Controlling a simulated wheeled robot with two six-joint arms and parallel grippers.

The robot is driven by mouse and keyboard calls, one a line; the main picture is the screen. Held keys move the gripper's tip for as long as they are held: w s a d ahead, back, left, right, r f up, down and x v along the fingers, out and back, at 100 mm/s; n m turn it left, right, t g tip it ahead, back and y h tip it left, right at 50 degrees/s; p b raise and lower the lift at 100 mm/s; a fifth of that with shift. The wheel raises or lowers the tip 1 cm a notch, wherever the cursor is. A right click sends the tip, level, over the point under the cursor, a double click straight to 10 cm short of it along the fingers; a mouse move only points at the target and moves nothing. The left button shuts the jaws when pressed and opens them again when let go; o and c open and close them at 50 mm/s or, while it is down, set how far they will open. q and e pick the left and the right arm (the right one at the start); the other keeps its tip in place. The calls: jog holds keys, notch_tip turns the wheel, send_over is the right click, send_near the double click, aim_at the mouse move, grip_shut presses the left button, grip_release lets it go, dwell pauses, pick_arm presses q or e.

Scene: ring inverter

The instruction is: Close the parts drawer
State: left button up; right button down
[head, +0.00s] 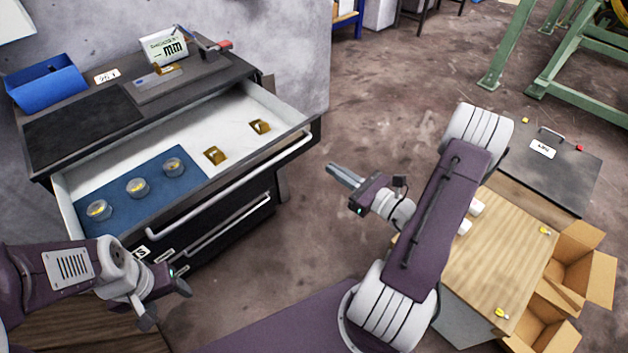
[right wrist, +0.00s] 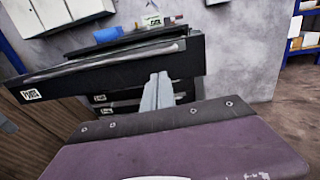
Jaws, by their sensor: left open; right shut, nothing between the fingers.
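The parts drawer (head: 284,108) is the top drawer of a dark cabinet (head: 42,168) and stands pulled out. It has a long pale handle (head: 236,183) on its front. Inside are a blue mat with round clear-lidded containers and two brass parts. In the right wrist view the drawer front (right wrist: 110,72) shows with a label at its left end. My left gripper (head: 168,300) is open, near the drawer's left front corner, apart from the handle. My right gripper (head: 342,176) is shut and empty, to the right of the drawer, apart from it; its fingers also show in the right wrist view (right wrist: 157,92).
A lower drawer with its own handle (head: 228,222) is shut. A blue bin (head: 46,84) and a gauge box (head: 164,46) stand on the cabinet top. A wooden table (head: 500,250) and open cardboard boxes (head: 580,262) are at the right. The floor right of the drawer is clear.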

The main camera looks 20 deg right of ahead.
pick_arm(q)
notch_tip(320, 180, down, 2)
jog(key=shift+w+a+f, duration=0.1)
pick_arm(e)
jog(key=w+a+f+m+h, duration=0.1)
jog(key=w+a+f, duration=0.1)
jog(key=w, duration=1)
jog(key=shift+w+t, duration=0.2)
jog(key=shift+t, duration=0.1)
jog(key=shift+f, duration=0.1)
